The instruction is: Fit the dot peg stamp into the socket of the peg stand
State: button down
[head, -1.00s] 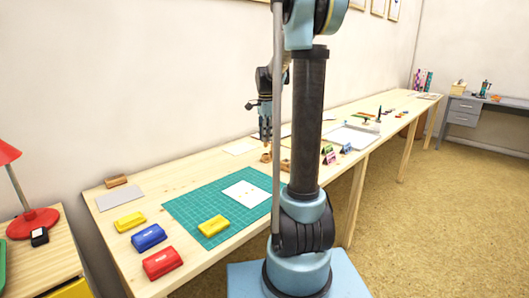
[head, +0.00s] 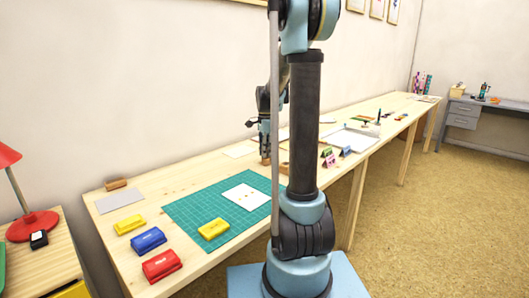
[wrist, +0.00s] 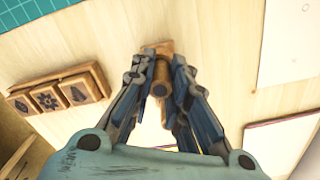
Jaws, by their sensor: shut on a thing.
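My gripper (wrist: 164,64) is shut on the dot peg stamp (wrist: 161,82), a small brown wooden cylinder with a dark round end that faces the camera in the wrist view. A wooden block (wrist: 157,47), which looks like the peg stand, shows just beyond the fingertips, partly hidden by the stamp and fingers. I cannot see the socket, nor tell whether the stamp is in it or just above it. In the head view my gripper (head: 265,150) is low over the table, with a small wooden piece (head: 266,161) under its tips.
A wooden rack with three picture stamps (wrist: 47,103) lies to the left in the wrist view. White sheets (wrist: 292,40) lie to the right. In the head view a green cutting mat (head: 205,218), a yellow inkpad (head: 130,224), blue inkpad (head: 149,239) and red inkpad (head: 162,265) lie nearer.

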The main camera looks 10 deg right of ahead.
jog(key=c, duration=1.6)
grip_release()
jog(key=shift+o, duration=0.2)
notch_tip(320, 180, up, 17)
jog(key=shift+a+r, duration=0.2)
jog(key=shift+a, duration=0.2)
